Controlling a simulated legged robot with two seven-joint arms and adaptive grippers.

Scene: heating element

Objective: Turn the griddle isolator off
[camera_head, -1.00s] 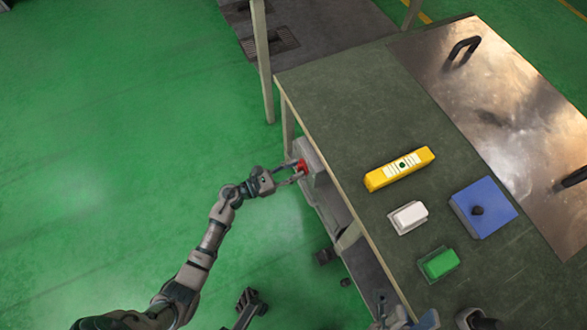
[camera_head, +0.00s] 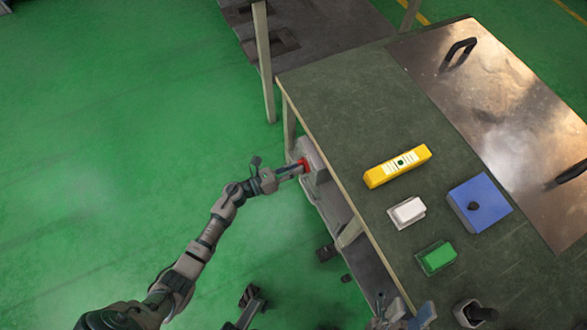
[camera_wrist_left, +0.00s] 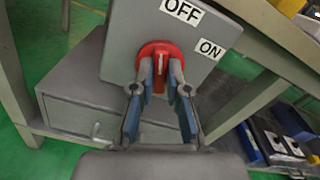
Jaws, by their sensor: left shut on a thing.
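The isolator is a grey box (camera_head: 318,172) on the table's left side in the head view. It also shows in the left wrist view (camera_wrist_left: 118,35), with OFF and ON labels and a red rotary knob (camera_wrist_left: 150,49). My left gripper (camera_head: 300,168) is shut on the red knob. In the left wrist view its two blue-padded fingers (camera_wrist_left: 161,72) lie on either side of the knob's upright handle. OFF is up and right of the knob, ON further right and lower. My right gripper (camera_head: 403,315) is partly cut off at the bottom of the head view.
On the tabletop (camera_head: 340,100) are a yellow bar (camera_head: 398,166), a white block (camera_head: 407,211), a green block (camera_head: 437,258), a blue box (camera_head: 480,203) and a metal griddle plate (camera_head: 500,110). A grey drawer cabinet (camera_wrist_left: 75,115) stands behind the isolator. The green floor left is open.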

